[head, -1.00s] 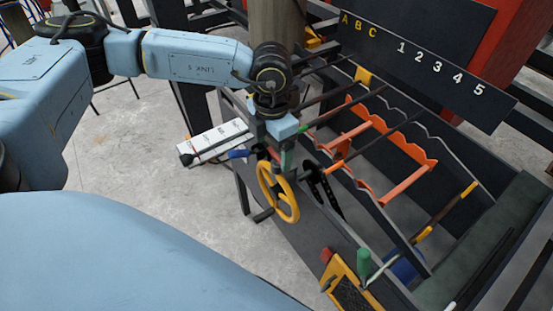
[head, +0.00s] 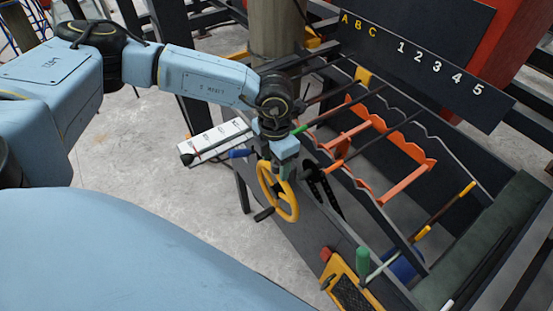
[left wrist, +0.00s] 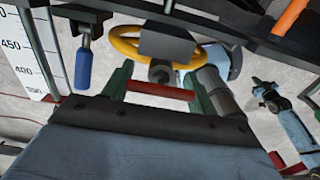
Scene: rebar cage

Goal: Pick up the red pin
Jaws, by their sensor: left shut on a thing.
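The red pin (left wrist: 160,90) lies crosswise between the two green fingers of my left gripper in the left wrist view. My left gripper (left wrist: 158,88) is shut on it. In the head view, my left gripper (head: 284,172) points down beside the yellow handwheel (head: 264,186), at the near left corner of the dark bench. The pin itself is hidden there by the gripper and wheel. A blue and black arm, seemingly my right one, shows small at the right of the left wrist view; its gripper (left wrist: 260,86) is too small to read.
The yellow handwheel (left wrist: 128,48), a blue-handled part (left wrist: 83,68) and the white scale board (left wrist: 30,55) are close to the fingers. The orange notched rack (head: 405,150) and rods lie to the right. A green-handled tool (head: 362,259) stands at the front.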

